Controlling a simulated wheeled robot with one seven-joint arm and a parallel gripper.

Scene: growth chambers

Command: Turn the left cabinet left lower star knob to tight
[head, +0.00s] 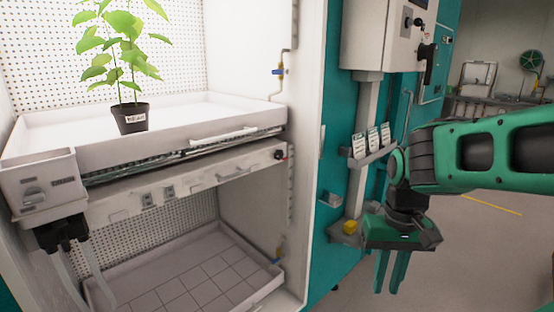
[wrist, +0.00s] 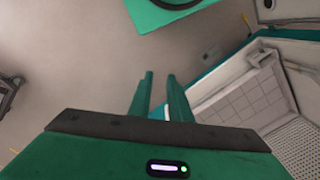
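My gripper (head: 391,280) hangs pointing down at the right in the head view, in front of the teal cabinet side. In the wrist view its two green fingers (wrist: 160,77) stand apart with nothing between them. The left cabinet (head: 313,120) is open, with a white upper tray and a lower tray. I cannot make out a star knob for certain. A small dark-and-red knob (head: 281,155) sits at the right end of the shelf front, and a dark fitting (head: 60,234) hangs under the grey box at the left. My gripper is well to the right of both.
A potted plant (head: 131,118) stands on the upper tray (head: 205,117). Blue-handled valves (head: 279,72) are on the inner right wall. A control box (head: 385,38) and a label holder (head: 372,155) are near my arm. Open floor (head: 470,250) lies to the right.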

